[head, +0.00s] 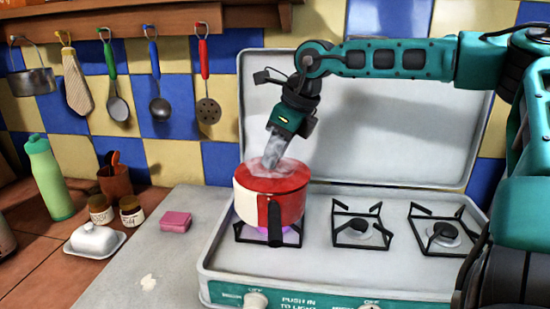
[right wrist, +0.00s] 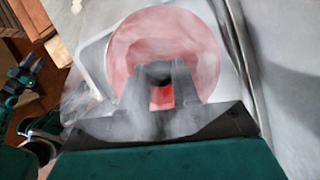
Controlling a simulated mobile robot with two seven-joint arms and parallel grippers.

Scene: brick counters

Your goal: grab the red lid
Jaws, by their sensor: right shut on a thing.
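The red lid (head: 291,178) sits on a red and white pot (head: 246,205) with a black handle, on the left burner of the stove. Steam blurs its top. My right gripper (head: 272,163) points down onto the lid's middle. In the right wrist view its two fingers (right wrist: 160,78) are shut on a dark knob at the centre of the lid (right wrist: 202,45). I cannot tell any gap between lid and pot.
The stove's raised back cover (head: 400,130) stands behind the pot. Two empty burners (head: 362,228) are to the right. A pink sponge (head: 175,221), a butter dish (head: 94,240), jars and a green bottle (head: 48,178) stand left. Utensils hang from a wooden rail (head: 130,22).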

